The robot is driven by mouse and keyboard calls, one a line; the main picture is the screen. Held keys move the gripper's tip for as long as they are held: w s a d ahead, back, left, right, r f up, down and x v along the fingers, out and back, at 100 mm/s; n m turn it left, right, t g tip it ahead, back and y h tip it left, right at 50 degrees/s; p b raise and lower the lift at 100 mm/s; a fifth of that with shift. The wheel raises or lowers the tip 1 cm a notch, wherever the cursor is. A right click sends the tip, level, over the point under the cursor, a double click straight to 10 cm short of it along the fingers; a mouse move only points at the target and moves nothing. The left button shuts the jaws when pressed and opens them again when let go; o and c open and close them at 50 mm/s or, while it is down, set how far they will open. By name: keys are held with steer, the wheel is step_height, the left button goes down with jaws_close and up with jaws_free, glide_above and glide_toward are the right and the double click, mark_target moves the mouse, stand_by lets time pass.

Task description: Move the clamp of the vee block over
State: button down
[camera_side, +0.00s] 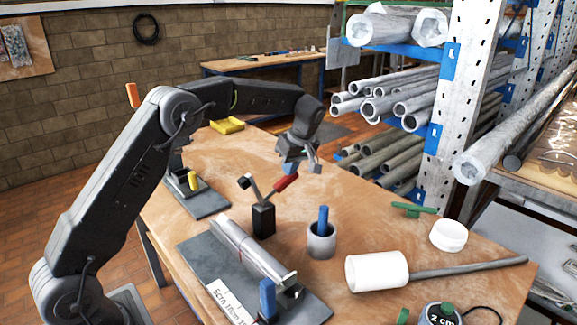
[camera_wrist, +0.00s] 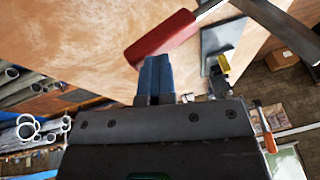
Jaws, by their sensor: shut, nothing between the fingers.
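In the side view, a long grey bar-like vee block (camera_side: 240,250) lies on a dark grey plate (camera_side: 205,262) at the front of the bench. A clamp with an upright blue handle (camera_side: 267,297) stands at its near end. A second dark plate (camera_side: 207,204) at the back left carries a yellow-handled clamp (camera_side: 193,181); it also shows in the wrist view (camera_wrist: 223,64). My gripper (camera_side: 290,170) is above the bench, behind the vee block and apart from it. Its blue fingers (camera_wrist: 156,60) are together and empty in the wrist view.
A black holder (camera_side: 263,220) stands below my gripper, with a red-handled tool (camera_side: 286,182) leaning up close to the fingers. A grey cup (camera_side: 321,240) holds a blue item. A white mallet (camera_side: 377,271) lies at the front right. Pipe racks stand behind.

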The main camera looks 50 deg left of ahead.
steer(key=shift+f, duration=0.15)
steer(key=r, duration=0.1)
steer(key=s+r, duration=0.1)
steer(key=r, duration=0.1)
steer(key=shift+r, duration=0.25)
steer(key=w+v, duration=0.2)
steer(key=v, duration=0.8)
steer(key=s+d+r+m+t+h, duration=0.1)
steer(key=s+d+r+m+t, duration=0.15)
steer(key=s+r+m, duration=0.35)
steer(key=s+d+f+m+t+h, duration=0.1)
steer(key=s+d+m, duration=0.2)
steer(key=s, duration=0.7)
steer(key=s+d+f+m+t+h, duration=0.1)
steer(key=s+d+m+t, duration=0.15)
steer(key=s, duration=0.65)
steer(key=s+d+f+m, duration=0.2)
steer(key=s+f+m, duration=0.3)
steer(key=s+f, duration=0.3)
steer(key=shift+s+t+h, duration=0.4)
steer(key=shift+s, duration=0.65)
steer(key=shift+d, duration=0.15)
